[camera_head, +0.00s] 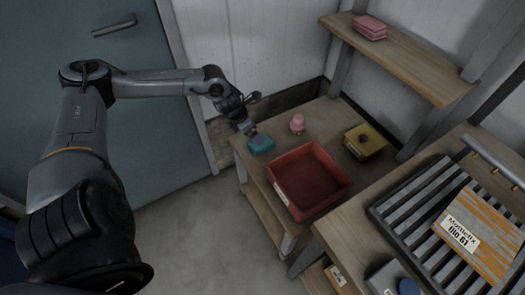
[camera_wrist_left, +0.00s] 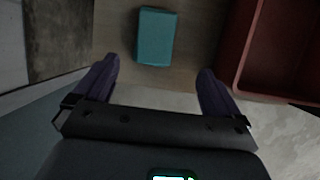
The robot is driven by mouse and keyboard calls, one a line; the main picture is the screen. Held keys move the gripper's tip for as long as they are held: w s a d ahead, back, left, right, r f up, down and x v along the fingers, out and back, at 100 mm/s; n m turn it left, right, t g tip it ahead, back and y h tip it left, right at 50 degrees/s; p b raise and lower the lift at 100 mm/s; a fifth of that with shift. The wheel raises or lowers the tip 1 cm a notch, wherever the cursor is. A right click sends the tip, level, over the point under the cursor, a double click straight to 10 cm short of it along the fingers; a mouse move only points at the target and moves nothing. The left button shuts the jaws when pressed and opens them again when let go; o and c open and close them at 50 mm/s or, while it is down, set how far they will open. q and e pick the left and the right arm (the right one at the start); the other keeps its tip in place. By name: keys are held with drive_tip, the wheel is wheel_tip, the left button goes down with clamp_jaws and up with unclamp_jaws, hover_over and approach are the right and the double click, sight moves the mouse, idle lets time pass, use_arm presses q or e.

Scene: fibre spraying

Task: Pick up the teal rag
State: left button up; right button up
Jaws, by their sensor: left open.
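The teal rag (camera_head: 262,144) is a small folded block on the left end of the wooden table, to the left of a red tray. In the left wrist view the rag (camera_wrist_left: 156,36) lies flat on the wood, beyond the fingertips and between their lines. My left gripper (camera_head: 249,131) is close to the rag in the head view. Its two dark fingers (camera_wrist_left: 157,72) are spread apart with nothing between them. My right gripper is not in view.
The red tray (camera_head: 338,185) stands close to the right of the rag. A pink object (camera_head: 297,123) and a yellow box (camera_head: 365,141) stand behind. A shelf (camera_head: 408,57) holds pink folded items (camera_head: 370,27). A slatted rack (camera_head: 399,208) is at right.

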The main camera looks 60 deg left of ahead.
sight(268, 144)
use_arm(q)
drive_tip(key=shift+w+a+f+b, duration=0.2)
drive_tip(key=shift+w+f+b, duration=0.1)
drive_tip(key=shift+f, duration=0.2)
drive_tip(key=shift+w+a+f+b, duration=0.2)
drive_tip(key=shift+w+f+b, duration=0.1)
drive_tip(key=shift+f, duration=0.15)
drive_tip(key=shift+b+x, duration=0.45)
drive_tip(key=shift+x, duration=0.7)
drive_tip(key=shift+w+d+f, duration=0.15)
drive_tip(key=shift+d+f, duration=0.15)
drive_tip(key=shift+f, duration=0.3)
drive_tip(key=shift+w+a+f+b, duration=0.2)
drive_tip(key=shift+f+b, duration=0.25)
drive_tip(key=shift+b, duration=0.1)
drive_tip(key=b+x, duration=0.2)
drive_tip(key=x, duration=0.1)
drive_tip(key=shift+a, duration=0.15)
drive_tip(key=shift+w+f+b, duration=0.25)
drive_tip(key=shift+f+b, duration=0.1)
drive_tip(key=shift+f, duration=0.15)
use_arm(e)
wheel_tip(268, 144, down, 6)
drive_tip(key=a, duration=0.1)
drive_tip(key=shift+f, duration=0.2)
use_arm(q)
drive_tip(key=shift+f, duration=0.25)
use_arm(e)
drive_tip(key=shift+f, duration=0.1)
